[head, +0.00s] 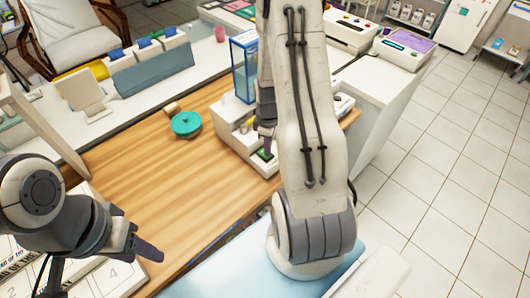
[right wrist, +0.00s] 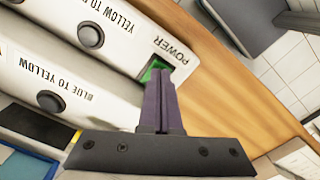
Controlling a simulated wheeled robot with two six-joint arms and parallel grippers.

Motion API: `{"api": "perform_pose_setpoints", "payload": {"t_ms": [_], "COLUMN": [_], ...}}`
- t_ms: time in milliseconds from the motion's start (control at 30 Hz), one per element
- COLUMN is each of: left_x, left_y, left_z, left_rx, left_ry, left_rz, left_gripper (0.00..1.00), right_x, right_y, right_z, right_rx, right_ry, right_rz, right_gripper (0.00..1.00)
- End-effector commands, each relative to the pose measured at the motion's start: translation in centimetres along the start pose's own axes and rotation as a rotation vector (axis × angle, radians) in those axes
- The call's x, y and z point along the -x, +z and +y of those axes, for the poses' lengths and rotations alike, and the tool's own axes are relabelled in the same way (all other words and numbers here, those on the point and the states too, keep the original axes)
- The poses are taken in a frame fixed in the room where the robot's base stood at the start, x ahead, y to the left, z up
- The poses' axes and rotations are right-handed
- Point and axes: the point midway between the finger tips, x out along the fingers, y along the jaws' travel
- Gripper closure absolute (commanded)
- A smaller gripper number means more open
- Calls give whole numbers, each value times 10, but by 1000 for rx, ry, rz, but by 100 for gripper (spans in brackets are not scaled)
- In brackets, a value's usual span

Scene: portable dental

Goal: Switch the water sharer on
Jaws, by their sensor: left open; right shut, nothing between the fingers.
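The water sharer (head: 228,118) is a white stepped unit with a clear blue-framed tank (head: 243,70), on the far right part of the wooden table. In the right wrist view its white panels (right wrist: 105,45) carry round dark buttons and printed labels. A green power switch (right wrist: 152,68) sits beside the word POWER. My right gripper (right wrist: 161,78) is shut and empty, its tips over the switch and partly hiding it; I cannot tell whether they touch or press it. In the head view it is at the sharer's front end (head: 266,143). My left gripper (head: 148,246) is open and empty at the lower left.
A teal round lidded item (head: 186,123) and a small tan block (head: 171,107) sit on the wooden table (head: 140,165), whose middle is otherwise clear. A printed number board (head: 105,280) lies below my left gripper. A white cabinet (head: 385,110) stands right of my right arm.

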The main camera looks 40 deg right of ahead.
Motion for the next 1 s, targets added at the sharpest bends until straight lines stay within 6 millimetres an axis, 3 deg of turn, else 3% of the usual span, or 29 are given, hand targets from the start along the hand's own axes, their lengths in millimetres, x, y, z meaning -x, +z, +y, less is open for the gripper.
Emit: {"api": "perform_pose_setpoints", "payload": {"t_ms": [667, 1000], "left_x": [-8, 7], "left_y": [0, 0], "left_z": [-1, 0], "left_rx": [0, 0], "left_ry": [0, 0], "left_rz": [0, 0], "left_gripper": [50, 50], "right_x": [-11, 5], "right_y": [0, 0], "right_z": [0, 0], "right_rx": [0, 0], "right_ry": [0, 1], "right_rz": [0, 0], "right_gripper": [100, 100]}}
